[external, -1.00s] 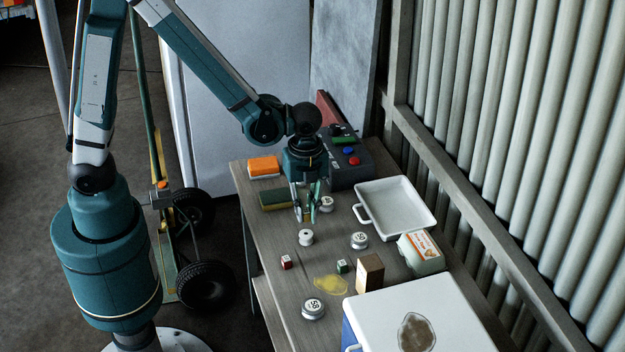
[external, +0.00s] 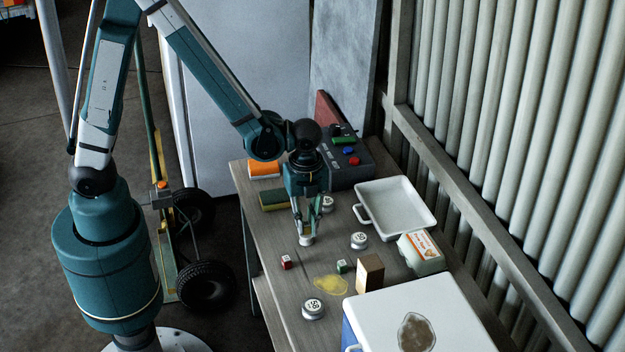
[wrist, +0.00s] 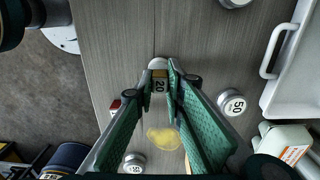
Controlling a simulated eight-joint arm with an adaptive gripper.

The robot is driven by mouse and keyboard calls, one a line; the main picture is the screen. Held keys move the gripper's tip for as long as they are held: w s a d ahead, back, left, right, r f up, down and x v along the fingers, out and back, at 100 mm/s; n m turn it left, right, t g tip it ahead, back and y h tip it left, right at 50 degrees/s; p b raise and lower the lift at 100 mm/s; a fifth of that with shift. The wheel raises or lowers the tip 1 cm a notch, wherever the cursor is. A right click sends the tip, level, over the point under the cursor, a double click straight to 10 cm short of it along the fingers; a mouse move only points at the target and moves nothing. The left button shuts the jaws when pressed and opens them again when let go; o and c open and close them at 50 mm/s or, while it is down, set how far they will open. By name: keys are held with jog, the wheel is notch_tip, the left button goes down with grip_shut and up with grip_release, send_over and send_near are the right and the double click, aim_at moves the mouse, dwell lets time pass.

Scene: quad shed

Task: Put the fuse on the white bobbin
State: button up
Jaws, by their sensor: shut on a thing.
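My gripper (external: 304,228) is shut on the fuse (wrist: 159,86), a small yellowish piece with a dark "20" on it, seen between the fingertips in the wrist view. The white bobbin (external: 306,241) stands on the table directly below the fingertips in the external view. In the wrist view the bobbin (wrist: 158,63) shows as a pale round top just past the fuse and is partly hidden by it. The fuse appears over or right against the bobbin; I cannot tell whether they touch.
Round weights (external: 359,241) (external: 313,308) stand nearby. Small red (external: 286,262) and green (external: 342,266) cubes, a brown block (external: 370,273) and a yellow stain (external: 330,285) lie toward the front. A white tray (external: 432,226), a cooler (external: 460,312) and a button box (external: 365,177) surround the area.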

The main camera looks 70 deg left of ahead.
aim_at(306, 223)
jog(key=shift+f, duration=0.3)
jog(key=o, duration=0.7)
jog(key=shift+r, duration=0.3)
jog(key=shift+r+p, duration=1.1)
jog(key=shift+r, duration=4.85)
